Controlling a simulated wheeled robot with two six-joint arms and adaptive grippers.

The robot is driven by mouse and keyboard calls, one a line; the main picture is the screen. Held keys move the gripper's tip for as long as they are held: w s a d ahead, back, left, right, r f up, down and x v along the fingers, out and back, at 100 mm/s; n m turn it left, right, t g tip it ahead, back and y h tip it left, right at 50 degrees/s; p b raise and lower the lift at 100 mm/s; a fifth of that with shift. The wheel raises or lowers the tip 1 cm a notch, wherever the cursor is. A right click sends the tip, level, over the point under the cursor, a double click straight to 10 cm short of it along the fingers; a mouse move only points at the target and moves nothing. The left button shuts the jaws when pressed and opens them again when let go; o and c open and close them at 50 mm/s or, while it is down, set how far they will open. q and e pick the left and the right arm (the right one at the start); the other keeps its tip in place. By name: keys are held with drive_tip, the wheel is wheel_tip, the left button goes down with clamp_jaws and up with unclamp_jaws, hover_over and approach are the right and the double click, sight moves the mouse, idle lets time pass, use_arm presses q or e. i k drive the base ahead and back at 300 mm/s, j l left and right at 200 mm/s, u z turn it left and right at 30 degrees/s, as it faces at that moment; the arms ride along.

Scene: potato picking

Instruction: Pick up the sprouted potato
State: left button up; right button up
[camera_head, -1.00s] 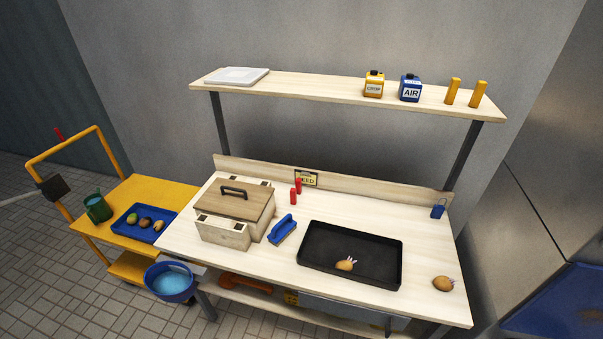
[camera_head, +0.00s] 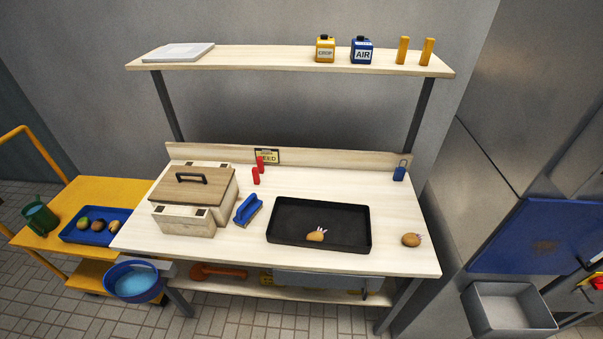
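A sprouted potato (camera_head: 316,235), brown with pale sprouts, lies in the black tray (camera_head: 290,204) on the wooden workbench, near the tray's front edge. A second sprouted potato (camera_head: 411,240) lies on the bare bench top to the right of the tray. Several potatoes (camera_head: 97,225) lie in a blue tray (camera_head: 122,215) on the yellow cart at the left; I see no clear sprouts on them. Neither of my grippers is in view.
A lidded wooden box (camera_head: 222,191), a blue brush (camera_head: 248,210) and red objects (camera_head: 256,176) stand on the bench (camera_head: 405,208). A shelf (camera_head: 270,60) spans above. A blue bucket (camera_head: 137,283) is at front left, a grey bin (camera_head: 508,309) at lower right.

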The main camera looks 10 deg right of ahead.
sight(411, 239)
drive_tip(key=z, duration=1.45)
